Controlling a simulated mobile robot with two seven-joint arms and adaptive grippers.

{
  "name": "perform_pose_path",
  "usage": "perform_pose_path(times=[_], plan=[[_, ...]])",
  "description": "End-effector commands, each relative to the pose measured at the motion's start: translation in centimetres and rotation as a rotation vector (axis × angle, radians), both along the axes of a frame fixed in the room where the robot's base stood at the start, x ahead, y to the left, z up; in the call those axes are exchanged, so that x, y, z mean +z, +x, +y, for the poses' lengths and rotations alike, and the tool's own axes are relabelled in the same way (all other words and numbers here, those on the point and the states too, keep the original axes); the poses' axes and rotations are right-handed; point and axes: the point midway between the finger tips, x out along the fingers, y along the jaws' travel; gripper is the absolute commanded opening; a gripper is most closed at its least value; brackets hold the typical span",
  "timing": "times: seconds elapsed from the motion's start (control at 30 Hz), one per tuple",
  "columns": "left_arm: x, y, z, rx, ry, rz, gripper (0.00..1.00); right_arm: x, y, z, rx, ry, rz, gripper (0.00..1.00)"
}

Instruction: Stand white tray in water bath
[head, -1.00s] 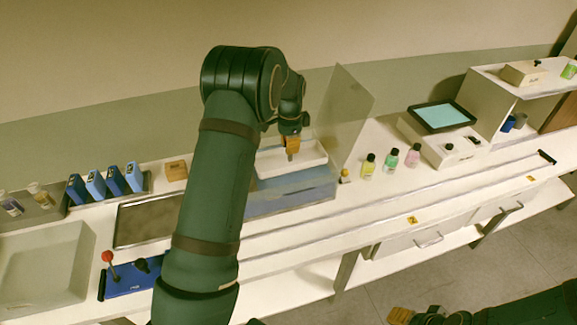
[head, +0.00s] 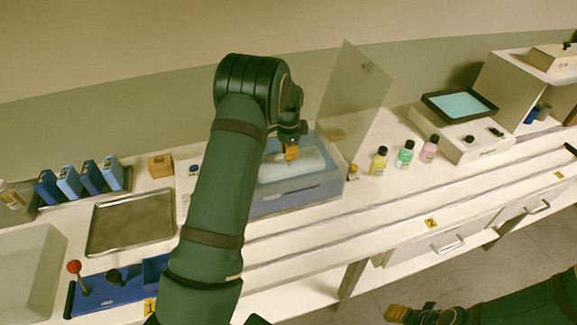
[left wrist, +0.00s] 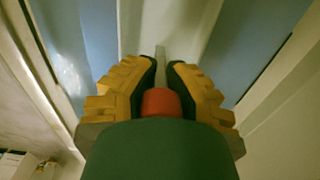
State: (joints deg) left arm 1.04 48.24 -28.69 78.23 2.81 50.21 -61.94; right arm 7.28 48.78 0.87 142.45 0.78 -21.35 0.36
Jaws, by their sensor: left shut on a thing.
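The white tray (head: 305,163) is inside the water bath (head: 305,197), a clear-walled basin with blue water, in the head view. My left gripper (head: 291,153) reaches down over it and is shut on the tray. In the left wrist view, the gripper's yellow fingers (left wrist: 163,85) close around a thin grey upright piece above the white tray (left wrist: 168,22), with blue water (left wrist: 250,45) on both sides. Whether the tray touches the bath floor cannot be told. My right gripper (head: 397,313) is at the bottom edge of the head view; its jaws are unclear.
A clear raised panel (head: 352,105) stands at the bath's right. Yellow, green and pink bottles (head: 405,154) stand right of it. A metal tray (head: 130,222), blue holders (head: 88,178) and a wooden block (head: 160,166) are to the left. My left arm hides some bench.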

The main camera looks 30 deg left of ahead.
Motion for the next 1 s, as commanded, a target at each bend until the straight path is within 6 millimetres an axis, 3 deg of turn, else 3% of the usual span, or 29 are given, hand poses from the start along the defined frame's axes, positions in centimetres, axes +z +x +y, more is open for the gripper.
perform_pose_path(times=[0.43,0.83,0.9,0.93,1.0], plan=[[-4.6,0.0,0.1,0.001,0.001,0.002,0.0,-0.3,-0.1,0.0,0.002,0.001,0.003,0.47],[-5.1,0.0,0.1,0.0,0.001,-0.001,0.0,-0.7,-0.2,0.0,0.004,0.001,0.005,0.47],[-5.1,0.0,0.0,0.0,0.0,0.0,0.33,-0.6,-0.2,0.0,0.004,0.001,0.005,0.47],[-5.1,0.0,0.0,0.0,0.0,0.0,0.37,-0.6,-0.2,0.0,0.004,0.001,0.005,0.47],[-5.0,0.0,0.0,0.0,0.0,0.0,0.37,-0.6,-0.2,0.0,0.004,0.001,0.005,0.47]])
